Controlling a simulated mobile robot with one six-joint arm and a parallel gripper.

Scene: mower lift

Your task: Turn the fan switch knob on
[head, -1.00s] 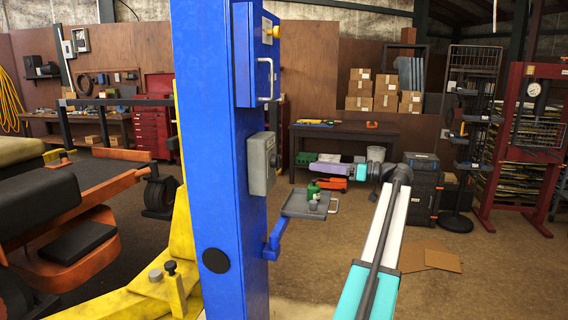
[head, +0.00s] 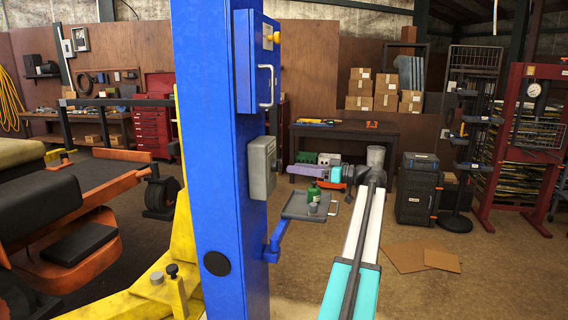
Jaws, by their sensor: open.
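A grey switch box (head: 262,166) is fixed to the right side of the blue lift column. A small dark detail shows near its right edge, too small to make out clearly as the fan switch knob. My arm reaches in from the lower right, and its teal wrist points left. My gripper (head: 293,171), pale purple and small in the picture, lies just right of the grey box, with a visible gap between them in the picture. It is open and holds nothing that I can see. Its fingertips are hard to make out against the background, and depth is unclear.
A blue control box (head: 257,62) with a handle and a yellow knob sits higher on the column. A grey tray (head: 295,207) with a green bottle (head: 314,192) is below my gripper. Yellow lift parts stand at lower left.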

